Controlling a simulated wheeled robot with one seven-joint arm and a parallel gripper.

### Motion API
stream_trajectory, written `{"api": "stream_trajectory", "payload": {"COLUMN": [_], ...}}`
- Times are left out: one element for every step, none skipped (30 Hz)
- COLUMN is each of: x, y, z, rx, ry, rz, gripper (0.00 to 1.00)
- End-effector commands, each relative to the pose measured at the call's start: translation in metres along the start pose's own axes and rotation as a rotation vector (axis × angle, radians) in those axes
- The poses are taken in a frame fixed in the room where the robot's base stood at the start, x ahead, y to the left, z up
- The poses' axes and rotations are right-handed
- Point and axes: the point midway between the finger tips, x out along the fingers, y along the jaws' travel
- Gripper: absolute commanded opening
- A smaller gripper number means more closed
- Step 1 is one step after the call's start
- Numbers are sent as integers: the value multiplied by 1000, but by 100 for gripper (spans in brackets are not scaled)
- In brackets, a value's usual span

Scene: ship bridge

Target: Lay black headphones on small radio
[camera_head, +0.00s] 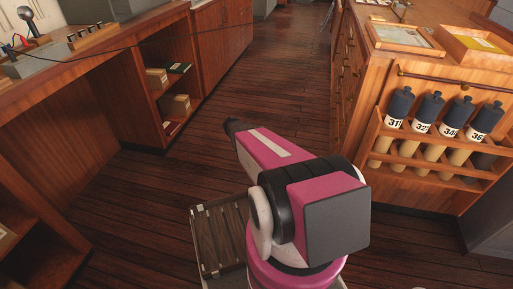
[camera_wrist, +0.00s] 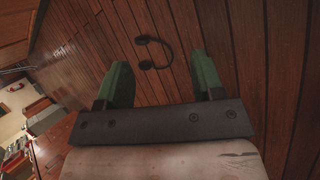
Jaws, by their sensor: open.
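The black headphones (camera_wrist: 169,49) show in the wrist view, lying on brown wooden planks that look like the floor. They lie beyond the tips of my gripper (camera_wrist: 160,60), between its two green fingers as seen in the picture. The fingers are wide apart with nothing between them, and a gap to the headphones appears to remain. The headphones cannot be made out in the head view. I cannot pick out the small radio for certain in either view.
A wooden counter (camera_head: 105,42) with open shelves stands at left, bearing a grey console (camera_head: 25,66). At right, a wooden cabinet holds a rack (camera_head: 430,160) of several numbered, black-topped cylinders. Trays (camera_head: 405,38) lie on top. The plank floor (camera_head: 255,75) between is clear.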

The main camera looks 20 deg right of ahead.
Motion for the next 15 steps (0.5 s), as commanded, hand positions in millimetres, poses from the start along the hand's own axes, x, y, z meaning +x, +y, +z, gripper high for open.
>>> {"api": "stream_trajectory", "payload": {"x": [45, 65, 92, 112, 132, 158, 178, 196, 220, 237, 253, 271, 285, 296, 309], "y": [15, 22, 30, 35, 39, 44, 47, 49, 50, 50, 50, 49, 48, 46, 45], "z": [-36, -48, -64, -76, -88, -104, -116, -128, -143, -153, -162, -174, -182, -189, -197], "rx": [-104, -173, -269, -341, -415, -513, -587, -659, -753, -820, -884, -963, -1018, -1067, -1124], "ry": [-27, -45, -68, -87, -105, -131, -151, -170, -195, -213, -230, -252, -267, -281, -297], "rz": [66, 109, 166, 206, 245, 295, 331, 365, 407, 436, 462, 495, 516, 534, 557], "gripper": [62, 62, 62, 62, 62, 62, 62, 62, 62, 62, 62, 62, 62, 62, 62]}}
